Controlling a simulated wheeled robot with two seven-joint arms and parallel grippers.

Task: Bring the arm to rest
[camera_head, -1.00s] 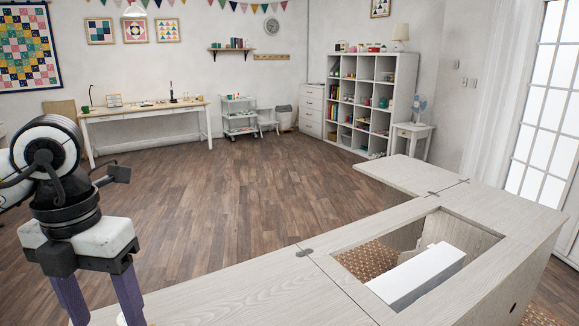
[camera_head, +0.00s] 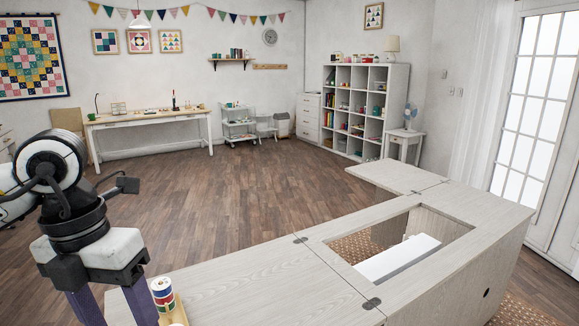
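My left arm comes in from the left edge, and its gripper (camera_head: 112,306) points down beside the near left end of the cabinet top. Its two purple fingers stand apart with a gap between them; their tips are cut off by the bottom edge. The pale wood sewing cabinet (camera_head: 235,280) runs from the bottom to the right. A white block-like thing (camera_head: 398,258), perhaps a sewing machine, sits low in its rectangular opening. My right gripper is out of view.
A can-like spool with a coloured label (camera_head: 163,294) stands on a small wooden tray (camera_head: 179,316) close to the right of the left gripper. A worktable (camera_head: 150,120), a cart (camera_head: 238,122) and a cube shelf (camera_head: 366,108) stand far back. The wooden floor between is clear.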

